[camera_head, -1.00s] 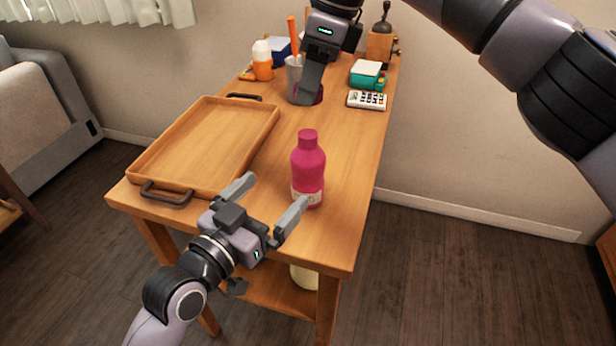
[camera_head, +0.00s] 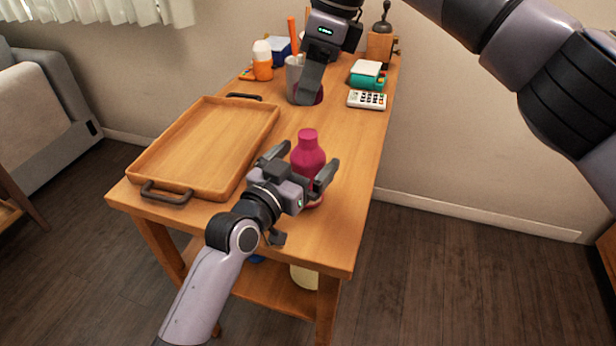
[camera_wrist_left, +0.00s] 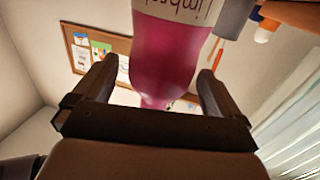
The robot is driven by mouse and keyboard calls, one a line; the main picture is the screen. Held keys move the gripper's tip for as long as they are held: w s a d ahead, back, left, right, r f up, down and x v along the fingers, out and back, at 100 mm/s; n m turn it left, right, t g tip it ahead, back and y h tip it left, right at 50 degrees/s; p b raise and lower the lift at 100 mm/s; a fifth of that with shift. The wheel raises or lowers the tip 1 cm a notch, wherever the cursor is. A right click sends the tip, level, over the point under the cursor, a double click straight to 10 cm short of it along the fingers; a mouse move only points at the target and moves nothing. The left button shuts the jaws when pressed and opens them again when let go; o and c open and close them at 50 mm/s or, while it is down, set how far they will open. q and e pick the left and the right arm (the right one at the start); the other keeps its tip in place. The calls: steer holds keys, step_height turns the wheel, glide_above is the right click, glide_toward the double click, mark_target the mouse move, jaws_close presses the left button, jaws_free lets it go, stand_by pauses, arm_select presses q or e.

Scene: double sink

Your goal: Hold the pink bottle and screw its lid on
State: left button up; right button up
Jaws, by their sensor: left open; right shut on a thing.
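The pink bottle (camera_head: 308,150) stands upright near the table's front right part, with its narrow neck up. It also shows upside down in the left wrist view (camera_wrist_left: 168,60), with part of its white label. My left gripper (camera_head: 309,158) is open, with one finger on each side of the bottle; a gap shows beside each finger in the wrist view. My right gripper (camera_head: 307,98) is at the far part of the table, shut on a dark pink piece (camera_head: 319,96), apparently the lid, mostly hidden behind the finger.
A wooden tray (camera_head: 150,160) with dark handles lies left of the bottle. Behind are a grey cup (camera_head: 292,72) holding an orange stick, an orange-white bottle (camera_head: 262,62), a calculator (camera_head: 367,99), a teal box (camera_head: 366,80) and a grinder (camera_head: 381,42). The table right of the bottle is clear.

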arm_select(q)
steer(key=shift+w+d, duration=0.3)
steer(key=shift+w, duration=0.2)
steer(key=c, duration=1.5)
arm_select(e)
glide_above(307, 134)
steer(key=shift+d+f, duration=0.15)
steer(key=shift+f, duration=1.1)
steer(key=shift+d+f, duration=0.15)
steer(key=shift+f, duration=1.1)
steer(key=shift+f, duration=0.1)
steer(key=shift+f, duration=0.75)
steer(key=shift+f, duration=0.6)
